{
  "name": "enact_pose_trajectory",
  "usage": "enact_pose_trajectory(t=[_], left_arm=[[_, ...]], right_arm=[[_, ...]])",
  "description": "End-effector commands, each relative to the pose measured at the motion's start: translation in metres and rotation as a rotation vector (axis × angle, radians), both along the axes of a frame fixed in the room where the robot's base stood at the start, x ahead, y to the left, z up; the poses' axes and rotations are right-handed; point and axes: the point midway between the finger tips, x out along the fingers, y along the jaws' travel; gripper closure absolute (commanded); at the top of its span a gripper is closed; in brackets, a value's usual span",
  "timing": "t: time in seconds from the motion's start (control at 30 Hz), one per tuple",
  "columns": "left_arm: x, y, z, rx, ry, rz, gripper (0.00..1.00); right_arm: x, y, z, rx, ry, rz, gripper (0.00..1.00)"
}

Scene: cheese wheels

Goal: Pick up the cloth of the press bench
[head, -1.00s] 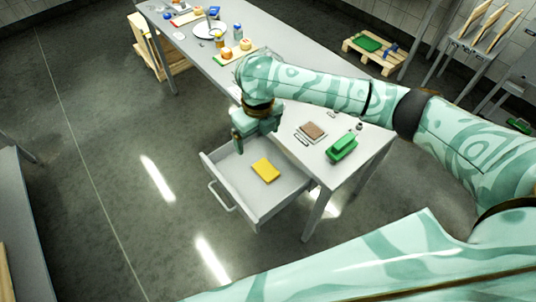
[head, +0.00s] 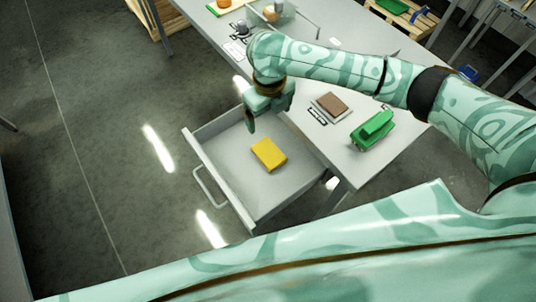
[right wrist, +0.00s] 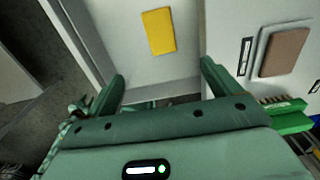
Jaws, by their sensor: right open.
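The yellow cloth (head: 269,154) lies folded flat in the open drawer (head: 222,189) of the bench. It also shows in the right wrist view (right wrist: 159,31), ahead of the fingertips and apart from them. My right gripper (head: 268,116) is open and empty, pointing down over the drawer's far part, beyond the cloth in the head view. Its two spread fingers show in the right wrist view (right wrist: 162,74). My left gripper is not in view.
On the bench top (head: 345,170) are a brown block on a pale plate (head: 331,107) and a green tool (head: 373,130). The drawer has raised walls and a front handle (head: 208,188). Open floor (head: 100,130) lies to the left.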

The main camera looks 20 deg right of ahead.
Motion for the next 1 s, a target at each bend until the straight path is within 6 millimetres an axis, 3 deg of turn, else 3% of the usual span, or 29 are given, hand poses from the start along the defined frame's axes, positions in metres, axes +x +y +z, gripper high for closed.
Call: enact_pose_trajectory(t=[0.03, 0.27, 0.6, 1.0], left_arm=[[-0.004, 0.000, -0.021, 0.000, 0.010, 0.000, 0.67], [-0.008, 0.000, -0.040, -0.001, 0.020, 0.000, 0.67], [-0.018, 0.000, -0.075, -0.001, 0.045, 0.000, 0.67], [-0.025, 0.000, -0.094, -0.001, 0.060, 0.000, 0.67]], right_arm=[[0.000, 0.000, -0.027, 0.000, 0.012, 0.000, 0.11], [0.000, 0.000, -0.054, 0.000, 0.022, 0.000, 0.11], [-0.001, 0.000, -0.133, 0.000, 0.026, -0.001, 0.11], [0.002, 0.000, -0.171, 0.001, 0.023, -0.001, 0.11]])
